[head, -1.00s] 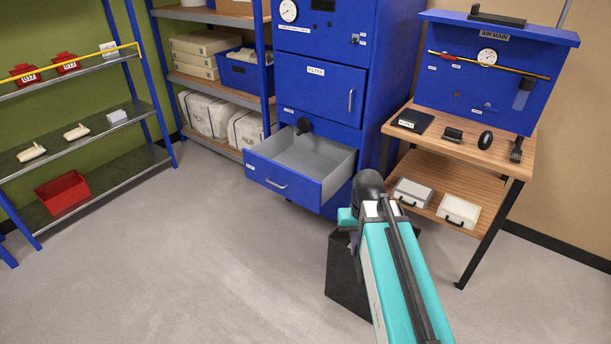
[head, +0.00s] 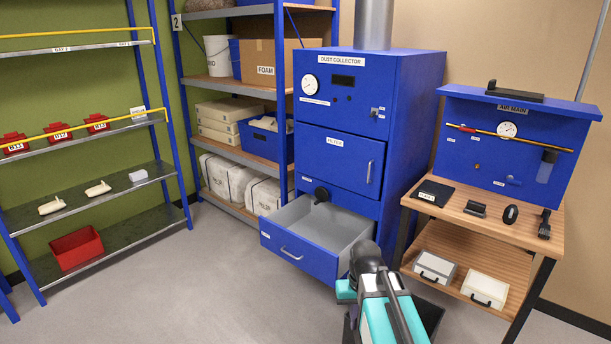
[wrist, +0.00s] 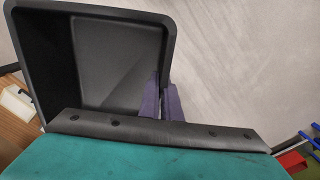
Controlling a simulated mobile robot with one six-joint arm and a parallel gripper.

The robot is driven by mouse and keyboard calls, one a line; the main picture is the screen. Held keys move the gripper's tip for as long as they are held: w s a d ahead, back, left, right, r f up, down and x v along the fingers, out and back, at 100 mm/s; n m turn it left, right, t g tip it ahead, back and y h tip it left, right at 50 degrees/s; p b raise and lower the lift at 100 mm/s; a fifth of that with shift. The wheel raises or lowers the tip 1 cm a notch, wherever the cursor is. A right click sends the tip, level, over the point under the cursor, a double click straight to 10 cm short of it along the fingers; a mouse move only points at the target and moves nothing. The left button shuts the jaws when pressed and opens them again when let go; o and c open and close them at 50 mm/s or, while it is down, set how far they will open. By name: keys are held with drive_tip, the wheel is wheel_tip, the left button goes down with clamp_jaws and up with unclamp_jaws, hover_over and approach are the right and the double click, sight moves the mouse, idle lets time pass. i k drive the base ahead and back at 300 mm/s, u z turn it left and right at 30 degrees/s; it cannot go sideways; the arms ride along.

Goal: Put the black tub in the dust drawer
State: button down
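The black tub (wrist: 120,60) fills the upper left of the wrist view, open side toward the camera and empty as far as I can see. My gripper (wrist: 160,100) has its two purple fingers on either side of the tub's right wall, pinching it. In the head view the tub (head: 432,316) shows partly behind my arm at the bottom, cut by the frame edge. The dust drawer (head: 291,255) is pulled out at the bottom of the blue dust collector (head: 340,160). Its grey inside looks empty. The tub is in front of the drawer, outside it.
A wooden bench (head: 480,222) with small tools and two cases on its lower shelf stands right of the collector. A shelf rack (head: 250,145) with boxes and bags stands left of it. Another rack (head: 130,200) holds red bins at far left. Floor (head: 190,290) before the drawer is clear.

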sight(317, 239)
drive_tip(key=u, duration=0.35)
drive_tip(key=i, duration=0.45)
drive_tip(key=u, duration=0.65)
drive_tip(key=i, duration=0.5)
drive_tip(key=u, duration=0.8)
drive_tip(key=i, duration=2.5)
drive_tip(key=z, duration=0.65)
drive_tip(key=i, duration=0.55)
drive_tip(key=z, duration=0.65)
drive_tip(key=i, duration=0.4)
drive_tip(key=z, duration=0.2)
